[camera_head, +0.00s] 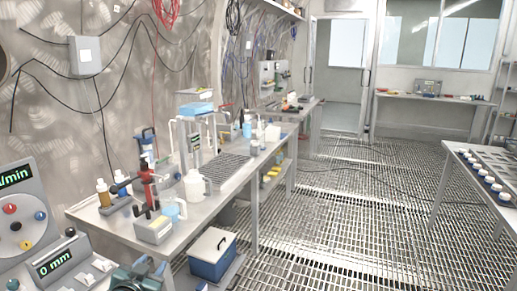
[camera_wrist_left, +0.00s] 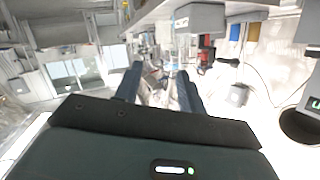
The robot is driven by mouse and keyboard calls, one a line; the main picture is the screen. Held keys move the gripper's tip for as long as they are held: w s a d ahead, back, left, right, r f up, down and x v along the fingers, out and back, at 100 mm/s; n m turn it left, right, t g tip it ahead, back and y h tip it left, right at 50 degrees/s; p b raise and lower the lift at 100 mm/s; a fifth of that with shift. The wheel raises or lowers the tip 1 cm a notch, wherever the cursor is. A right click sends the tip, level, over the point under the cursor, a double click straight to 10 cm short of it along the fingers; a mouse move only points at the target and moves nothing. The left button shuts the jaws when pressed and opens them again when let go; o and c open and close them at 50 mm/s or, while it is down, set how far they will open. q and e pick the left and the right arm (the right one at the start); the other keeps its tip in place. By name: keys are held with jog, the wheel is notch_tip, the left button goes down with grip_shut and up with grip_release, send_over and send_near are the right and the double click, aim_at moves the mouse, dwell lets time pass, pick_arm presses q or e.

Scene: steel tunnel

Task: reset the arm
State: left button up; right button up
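My left gripper (camera_head: 142,274) shows at the bottom edge of the head view, a dark teal body low in front of the bench and partly cut off by the frame. In the left wrist view its two dark fingers (camera_wrist_left: 160,85) stand apart, with nothing between them. The wrist picture is tilted over, with the room upside down. My right gripper is in neither view.
A steel workbench (camera_head: 222,187) along the left wall carries bottles, a white jug (camera_head: 194,186) and a red tool (camera_head: 148,185). A control panel (camera_head: 50,262) is close at left. A blue box (camera_head: 212,253) sits below. The grated floor (camera_head: 340,230) is clear.

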pick_arm(q)
jog(key=s+d+f+g+h, duration=0.1)
jog(key=s+d+f, duration=0.3)
jog(key=s, duration=0.6)
jog(key=s+d+f+g+h, duration=0.1)
jog(key=s+d+f, duration=0.3)
jog(key=s, duration=0.6)
jog(key=s+d+f+g+h, duration=0.1)
jog(key=s+d+f, duration=0.3)
jog(key=s, duration=0.6)
jog(key=shift+s+d+f+n+g, duration=0.2)
jog(key=shift+d+f+n+g, duration=0.1)
jog(key=shift+d+g, duration=0.5)
